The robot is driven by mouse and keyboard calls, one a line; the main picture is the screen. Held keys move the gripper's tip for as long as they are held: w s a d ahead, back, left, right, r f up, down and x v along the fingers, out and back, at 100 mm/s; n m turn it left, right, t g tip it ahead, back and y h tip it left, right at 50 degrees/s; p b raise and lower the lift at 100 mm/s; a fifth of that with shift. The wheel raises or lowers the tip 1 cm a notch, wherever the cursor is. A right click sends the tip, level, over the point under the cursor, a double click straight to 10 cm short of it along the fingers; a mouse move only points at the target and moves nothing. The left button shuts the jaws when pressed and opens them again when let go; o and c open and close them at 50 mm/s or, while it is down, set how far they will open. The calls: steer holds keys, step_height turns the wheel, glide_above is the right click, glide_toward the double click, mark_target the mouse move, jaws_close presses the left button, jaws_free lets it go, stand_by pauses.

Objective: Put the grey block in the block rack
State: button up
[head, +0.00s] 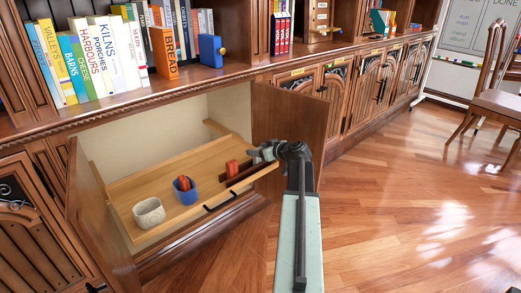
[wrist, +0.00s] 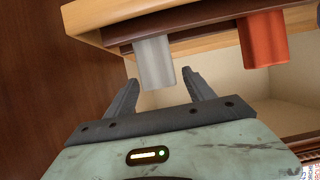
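The grey block (wrist: 154,62) is in the wrist view, with one end at the dark brown block rack (wrist: 205,28) and the other end free. A red block (wrist: 263,40) is at the same rack, to its right. In the head view the rack (head: 236,174) lies on the right part of the wooden shelf, with the red block (head: 232,168) upright in it. My gripper (wrist: 160,78) is open, its fingertips apart on either side of the grey block's free end, with gaps visible. In the head view my gripper (head: 258,155) is at the rack's right end.
Books line the counter above.

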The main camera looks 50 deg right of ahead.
steer(key=shift+s+r, duration=0.15)
steer(key=shift+r, duration=0.15)
steer(key=p+v, duration=0.4)
steer(key=v, duration=0.7)
steer(key=shift+s+p, duration=0.35)
